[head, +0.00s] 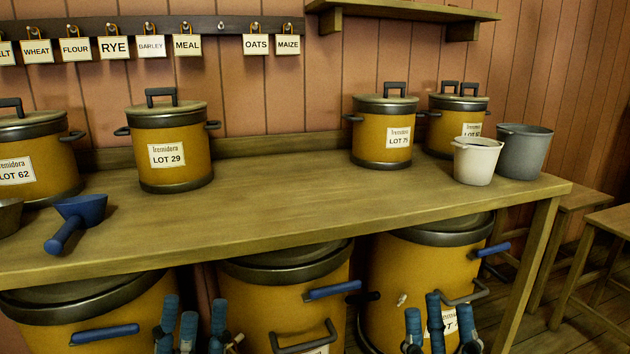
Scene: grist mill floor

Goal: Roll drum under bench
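Three large yellow drums with dark grey rims and blue side handles stand along the wooden bench (300,205): a left drum (50,335), a middle drum (262,305) and a right drum (395,275). The bench top hides the backs of their lids, and the frame cuts off their bottoms. The right drum has a grey front handle and a partly hidden label. My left gripper (193,322) has its blue fingers up and spread, empty, between the left and middle drums. My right gripper (439,322) is open with fingers up, in front of the right drum, overlapping its label; contact cannot be told.
On the bench are several smaller lidded drums, including LOT 29 (168,155), a blue scoop (78,218), a white bucket (476,162) and a grey bucket (523,153). Wooden stools (600,222) stand at the right. The bench leg (530,265) is right of the right drum.

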